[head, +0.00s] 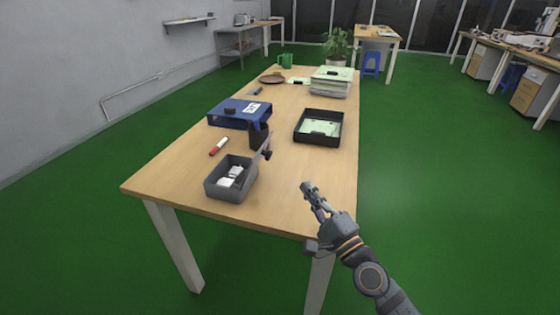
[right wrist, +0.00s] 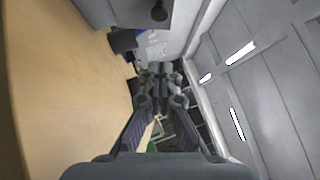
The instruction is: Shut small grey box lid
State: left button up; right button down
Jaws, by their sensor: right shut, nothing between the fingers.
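The small grey box (head: 221,191) stands open on the near part of the wooden table, with white items inside. In the right wrist view, a grey panel with a dark knob (right wrist: 159,12), apparently the lid, shows at the top edge. My right gripper (head: 306,186) is shut and empty, to the right of the box and lid and apart from them, near the table's right edge. It also shows in the right wrist view (right wrist: 160,70). My left gripper is out of view.
A dark cup (head: 257,136) stands just behind the lid.

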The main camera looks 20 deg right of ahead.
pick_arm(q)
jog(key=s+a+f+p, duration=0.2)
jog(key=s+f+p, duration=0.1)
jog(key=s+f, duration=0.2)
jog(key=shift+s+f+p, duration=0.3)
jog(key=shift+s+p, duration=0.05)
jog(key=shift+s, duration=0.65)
pick_arm(e)
jog(key=w+a+r, duration=0.3)
jog(key=w+a, duration=0.1)
jog(key=w, duration=0.4)
jog(key=shift+w+a, duration=0.3)
jog(key=shift+a, duration=0.05)
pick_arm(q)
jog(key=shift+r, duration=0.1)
pick_arm(e)
jog(key=shift+r, duration=0.2)
